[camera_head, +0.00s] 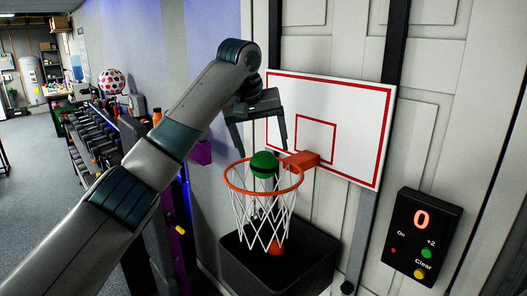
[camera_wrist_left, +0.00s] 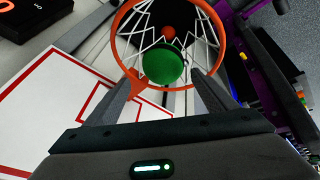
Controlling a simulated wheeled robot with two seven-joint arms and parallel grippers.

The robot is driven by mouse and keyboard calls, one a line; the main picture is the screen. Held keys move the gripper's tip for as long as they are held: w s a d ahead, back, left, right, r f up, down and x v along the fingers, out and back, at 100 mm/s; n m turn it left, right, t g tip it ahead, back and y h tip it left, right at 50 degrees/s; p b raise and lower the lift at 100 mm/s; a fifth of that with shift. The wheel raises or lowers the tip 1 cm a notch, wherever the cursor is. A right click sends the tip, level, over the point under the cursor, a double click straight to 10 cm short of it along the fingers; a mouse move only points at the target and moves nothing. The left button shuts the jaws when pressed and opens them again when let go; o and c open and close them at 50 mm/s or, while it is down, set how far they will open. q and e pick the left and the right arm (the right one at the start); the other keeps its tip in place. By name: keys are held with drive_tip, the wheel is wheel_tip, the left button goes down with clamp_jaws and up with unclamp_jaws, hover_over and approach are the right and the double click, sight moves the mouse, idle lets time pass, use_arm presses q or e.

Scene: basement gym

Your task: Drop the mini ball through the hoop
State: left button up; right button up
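The green mini ball (camera_head: 264,164) is at the orange hoop (camera_head: 233,187), inside its ring as seen in the head view. My left gripper (camera_head: 262,152) is above the hoop, fingers pointing down and spread wider than the ball. In the left wrist view the ball (camera_wrist_left: 162,65) shows beyond the fingertips, with gaps at both sides, inside the hoop's ring (camera_wrist_left: 212,18). The white net (camera_head: 262,215) hangs below. The white backboard (camera_head: 350,120) with red lines is behind. My right gripper is out of view.
A black bin (camera_head: 310,272) stands under the net, with an orange ball (camera_head: 276,248) seen there. A scoreboard (camera_head: 422,238) at the right reads 0. A dumbbell rack (camera_head: 95,140) stands at the left, with open floor beyond.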

use_arm(q)
drive_tip(key=shift+r, duration=0.1)
idle(0.3)
drive_tip(key=shift+s+a+r+b, duration=0.15)
drive_tip(key=shift+s+r+b, duration=0.15)
drive_tip(key=shift+r+b, duration=0.25)
drive_tip(key=b+v, duration=0.5)
drive_tip(key=v, duration=1.1)
drive_tip(key=shift+f, duration=0.1)
idle(0.6)
